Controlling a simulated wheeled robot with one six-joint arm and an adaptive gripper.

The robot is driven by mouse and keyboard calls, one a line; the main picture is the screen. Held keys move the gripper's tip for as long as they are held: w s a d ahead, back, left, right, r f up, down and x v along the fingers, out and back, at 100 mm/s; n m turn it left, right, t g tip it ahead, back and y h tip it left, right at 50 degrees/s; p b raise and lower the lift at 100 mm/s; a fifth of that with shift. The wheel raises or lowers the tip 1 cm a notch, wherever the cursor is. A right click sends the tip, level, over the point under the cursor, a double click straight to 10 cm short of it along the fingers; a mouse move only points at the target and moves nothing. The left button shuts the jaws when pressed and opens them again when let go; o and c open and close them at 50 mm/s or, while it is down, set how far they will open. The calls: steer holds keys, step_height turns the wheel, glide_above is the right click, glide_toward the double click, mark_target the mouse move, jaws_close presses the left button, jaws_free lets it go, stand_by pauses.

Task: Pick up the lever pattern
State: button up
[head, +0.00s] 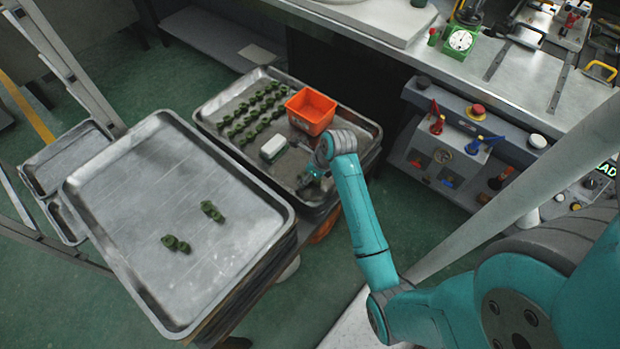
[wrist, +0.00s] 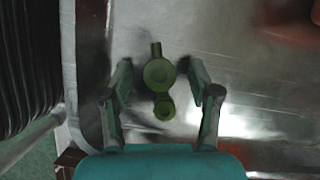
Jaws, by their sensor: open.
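A green lever pattern (wrist: 160,74) with a round boss, a smaller ring and a short stem lies on the metal tray in the wrist view. My gripper (wrist: 161,84) is open, with one finger on each side of the pattern and gaps visible. In the head view, my gripper (head: 309,182) is low over the near right part of the far tray (head: 368,128). The pattern beneath it cannot be made out there. Several other green patterns (head: 250,112) stand in rows on the left of that tray.
An orange bin (head: 311,108) and a small whitish block (head: 273,147) sit in the far tray, close to my arm. A nearer tray (head: 120,170) holds two green pieces (head: 212,211). A control panel (head: 450,150) stands at the right.

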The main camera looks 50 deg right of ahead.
steer(key=c, duration=1.1)
steer(key=shift+o, duration=0.2)
step_height(320, 180, up, 10)
